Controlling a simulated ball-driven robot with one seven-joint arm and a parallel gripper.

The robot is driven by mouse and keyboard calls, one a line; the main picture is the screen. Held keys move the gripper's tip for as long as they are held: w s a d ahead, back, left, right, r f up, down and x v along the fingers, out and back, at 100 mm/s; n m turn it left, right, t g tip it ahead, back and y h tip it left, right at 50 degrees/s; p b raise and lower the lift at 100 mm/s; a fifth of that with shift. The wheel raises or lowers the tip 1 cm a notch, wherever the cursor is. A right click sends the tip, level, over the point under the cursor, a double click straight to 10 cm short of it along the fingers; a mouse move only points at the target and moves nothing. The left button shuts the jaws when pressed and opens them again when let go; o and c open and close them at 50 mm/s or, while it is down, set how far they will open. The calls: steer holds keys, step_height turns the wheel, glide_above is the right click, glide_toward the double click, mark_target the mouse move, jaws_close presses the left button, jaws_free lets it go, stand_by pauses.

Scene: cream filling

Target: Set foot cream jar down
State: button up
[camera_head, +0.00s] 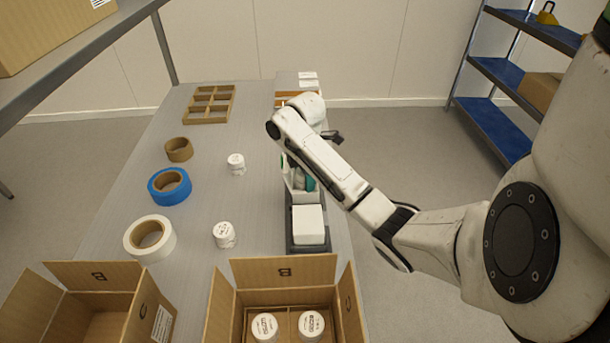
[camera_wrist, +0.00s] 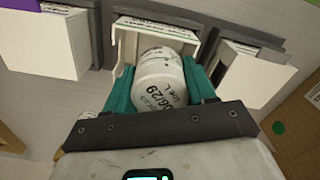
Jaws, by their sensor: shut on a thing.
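A white foot cream jar (camera_wrist: 158,80) with black print, including "06/29", is between the teal fingers of my gripper (camera_wrist: 161,84) in the wrist view. The gripper is shut on it. The jar is at the open mouth of a white box-shaped holder (camera_wrist: 126,48), whose walls stand around its far end. I cannot tell whether the jar touches the holder's floor. In the head view my arm hides most of this spot; a teal part of my gripper (camera_head: 310,184) shows beside a white holder, and the held jar is not clearly visible.
Similar white units (camera_wrist: 45,42) and (camera_wrist: 252,75) flank the holder closely. On the grey table are two loose jars (camera_head: 236,163) and (camera_head: 224,235), tape rolls (camera_head: 169,186) and a wooden divider (camera_head: 192,117). An open carton (camera_head: 285,270) in front holds two jars (camera_head: 265,326).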

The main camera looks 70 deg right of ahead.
steer(key=shift+f, duration=0.3)
steer(key=o, duration=1.1)
steer(key=shift+a+f, duration=0.1)
steer(key=shift+f, duration=0.05)
step_height(320, 180, up, 14)
steer(key=p, duration=0.8)
steer(key=shift+f+p, duration=0.2)
steer(key=shift+p, duration=0.15)
